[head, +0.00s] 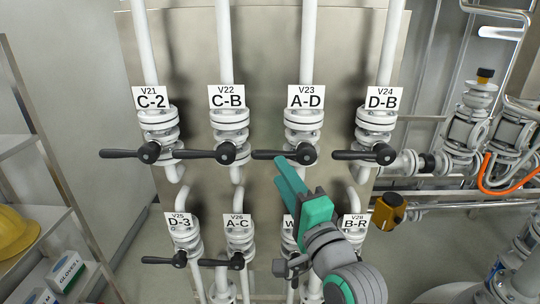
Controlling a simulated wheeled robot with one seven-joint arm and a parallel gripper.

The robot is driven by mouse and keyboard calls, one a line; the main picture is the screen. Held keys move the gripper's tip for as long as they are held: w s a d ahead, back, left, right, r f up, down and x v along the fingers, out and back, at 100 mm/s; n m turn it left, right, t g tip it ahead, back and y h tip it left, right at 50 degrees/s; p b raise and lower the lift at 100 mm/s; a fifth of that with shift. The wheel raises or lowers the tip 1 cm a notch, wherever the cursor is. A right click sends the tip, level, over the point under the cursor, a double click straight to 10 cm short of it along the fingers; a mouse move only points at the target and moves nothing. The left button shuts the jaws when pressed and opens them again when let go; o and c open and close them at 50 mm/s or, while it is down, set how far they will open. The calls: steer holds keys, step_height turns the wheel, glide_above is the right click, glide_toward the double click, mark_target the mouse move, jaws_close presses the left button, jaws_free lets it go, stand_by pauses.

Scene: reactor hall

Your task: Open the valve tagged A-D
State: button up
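The tag A-D (305,97), marked V23, sits on the third valve from the left in the upper row. The white valve body (303,126) is below the tag. Its black lever (267,154) lies level and points left from the pivot. My gripper (287,168), with teal fingers, reaches up from the lower right. Its tips are just below or at the lever's middle and overlap it slightly in the picture. I cannot tell whether they touch it. The fingers are seen nearly in line, so their opening is unclear.
Neighbouring upper valves are C-B (228,124) on the left and D-B (376,125) on the right, levers also level. Lower valves D-3 (183,235), A-C (240,232) and B-R (355,224) stand below. My arm partly hides another lower tag.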

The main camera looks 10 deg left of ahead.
mark_target(270, 155)
steer(key=x, duration=0.8)
steer(key=shift+w, duration=0.2)
steer(key=shift+s+a, duration=0.1)
steer(key=shift+a, duration=0.1)
steer(key=shift+d, duration=0.3)
jaws_close()
steer(key=shift+a, duration=0.1)
